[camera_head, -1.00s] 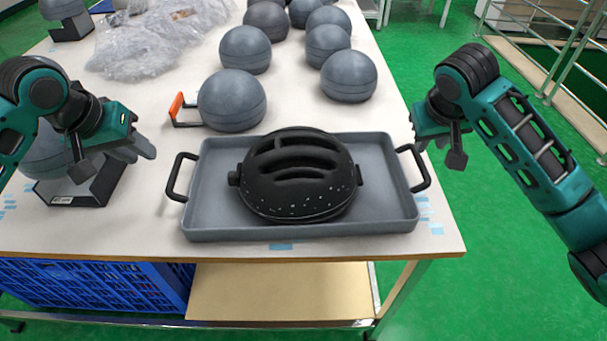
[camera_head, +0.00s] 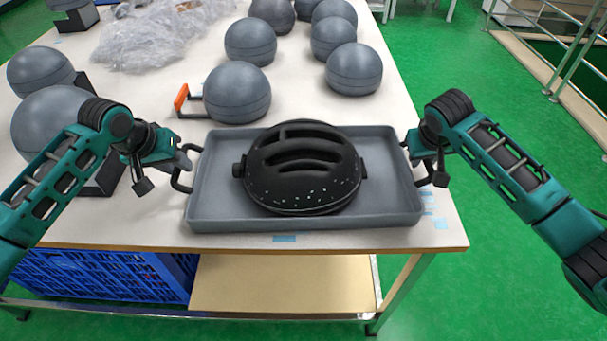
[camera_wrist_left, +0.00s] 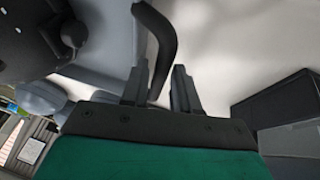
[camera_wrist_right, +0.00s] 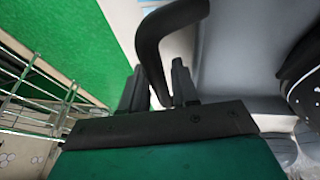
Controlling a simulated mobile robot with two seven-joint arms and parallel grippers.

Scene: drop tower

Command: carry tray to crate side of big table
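The grey tray (camera_head: 205,208) lies flat on the big table (camera_head: 120,215) near its front right corner. A black speckled dome-shaped object (camera_head: 300,170) sits in it. My left gripper (camera_head: 170,172) is at the tray's left handle (camera_head: 183,178); in the left wrist view its open fingers (camera_wrist_left: 160,88) stand on either side of the black handle (camera_wrist_left: 160,40). My right gripper (camera_head: 425,165) is at the right handle (camera_head: 418,180); in the right wrist view its open fingers (camera_wrist_right: 158,88) stand around the black handle (camera_wrist_right: 165,30).
Several grey balls (camera_head: 237,93) stand behind the tray, with a clear plastic wrap (camera_head: 150,40) at the back left. An orange-handled thing (camera_head: 182,97) lies behind the tray. A blue crate (camera_head: 100,277) is below the table at left. Green floor is free at right.

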